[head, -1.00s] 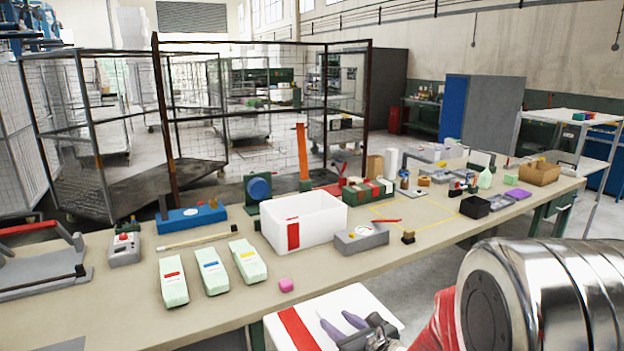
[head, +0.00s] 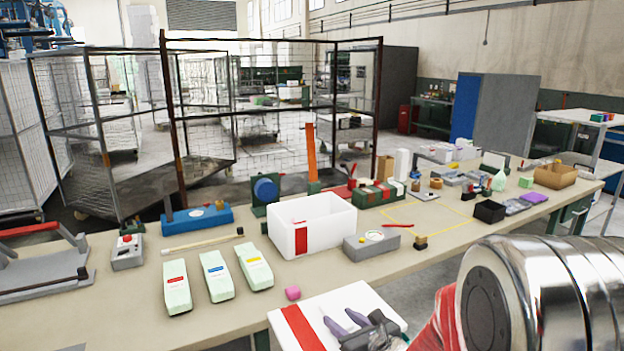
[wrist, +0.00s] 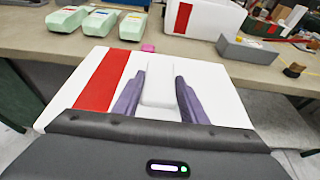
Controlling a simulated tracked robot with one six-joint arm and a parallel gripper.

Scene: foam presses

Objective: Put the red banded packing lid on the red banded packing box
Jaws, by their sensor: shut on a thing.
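The red banded packing lid (head: 303,328) is a flat white panel with a red stripe near its left side. My gripper (head: 350,322) is shut on the lid, its purple fingers over the white face. In the wrist view the lid (wrist: 215,88) fills the middle, and the fingers of my gripper (wrist: 160,90) are on either side of a raised white part. The lid is in front of the bench's near edge. The red banded packing box (head: 335,225) stands open-topped on the bench, white with a red band on its front. It shows partly in the wrist view (wrist: 208,20).
Three pale green packs (head: 214,275) lie left of the box. A pink block (head: 292,293) sits near the bench's front edge. A grey gauge box (head: 371,244) stands close to the box's right. A blue-wheeled device (head: 265,190) is behind it.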

